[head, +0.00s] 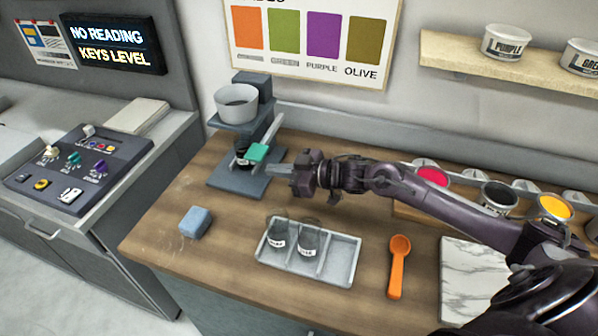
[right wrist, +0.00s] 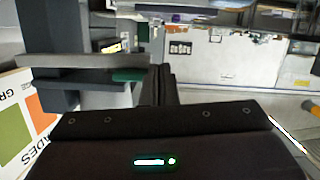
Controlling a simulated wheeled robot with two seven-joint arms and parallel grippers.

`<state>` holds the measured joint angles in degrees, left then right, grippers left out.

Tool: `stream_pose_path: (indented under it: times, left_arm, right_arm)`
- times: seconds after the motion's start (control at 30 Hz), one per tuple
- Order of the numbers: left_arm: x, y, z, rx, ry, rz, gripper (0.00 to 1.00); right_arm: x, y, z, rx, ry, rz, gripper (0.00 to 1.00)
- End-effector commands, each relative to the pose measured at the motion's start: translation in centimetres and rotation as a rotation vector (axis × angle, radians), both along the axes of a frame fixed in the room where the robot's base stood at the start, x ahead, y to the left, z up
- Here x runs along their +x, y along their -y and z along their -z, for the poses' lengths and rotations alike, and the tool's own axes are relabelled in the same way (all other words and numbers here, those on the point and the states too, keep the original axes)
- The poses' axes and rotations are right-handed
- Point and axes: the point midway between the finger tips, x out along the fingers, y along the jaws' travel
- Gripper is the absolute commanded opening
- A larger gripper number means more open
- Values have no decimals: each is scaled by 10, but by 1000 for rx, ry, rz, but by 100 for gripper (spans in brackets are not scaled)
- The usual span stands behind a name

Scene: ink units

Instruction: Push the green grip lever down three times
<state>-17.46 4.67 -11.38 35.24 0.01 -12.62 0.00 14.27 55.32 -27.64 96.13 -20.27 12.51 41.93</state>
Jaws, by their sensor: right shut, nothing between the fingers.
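The green grip lever (head: 256,153) sits at the front of a dark grey dispenser stand (head: 238,180) on the wooden counter. A light arm slants up from the grip to the right. A white bowl (head: 237,103) sits on top of the stand, and a dark jar (head: 242,150) stands under it, behind the grip. My right gripper (head: 280,172) is shut and empty, just right of and slightly below the grip in the head view. In the right wrist view the green grip (right wrist: 130,75) shows left of the fingers (right wrist: 163,85). I cannot tell whether they touch. My left gripper is out of view.
A grey tray (head: 340,262) with two labelled jars, a blue sponge (head: 195,222) and an orange scoop (head: 398,265) lie on the counter. Open ink tins (head: 432,176) stand at right behind my arm. A control panel (head: 80,168) is at left.

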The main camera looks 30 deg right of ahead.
Motion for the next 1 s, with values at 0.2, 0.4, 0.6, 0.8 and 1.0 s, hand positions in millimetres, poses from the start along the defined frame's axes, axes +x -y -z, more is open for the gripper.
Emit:
stream_pose_path:
  times: [0.2, 0.4, 0.6, 0.8, 1.0]
  left_arm:
    - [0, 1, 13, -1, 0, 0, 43]
    - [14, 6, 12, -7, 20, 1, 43]
    - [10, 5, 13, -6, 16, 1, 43]
    - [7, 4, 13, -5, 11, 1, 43]
    - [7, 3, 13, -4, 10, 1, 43]
  right_arm:
    - [-30, 24, -7, -4, 2, -2, 0]
    - [-42, 35, -14, 0, 6, 1, 0]
    - [-47, 38, -17, 2, 8, -1, 0]
    - [-47, 38, -17, 3, 9, 0, 0]
    - [-47, 38, -18, 2, 9, 0, 0]
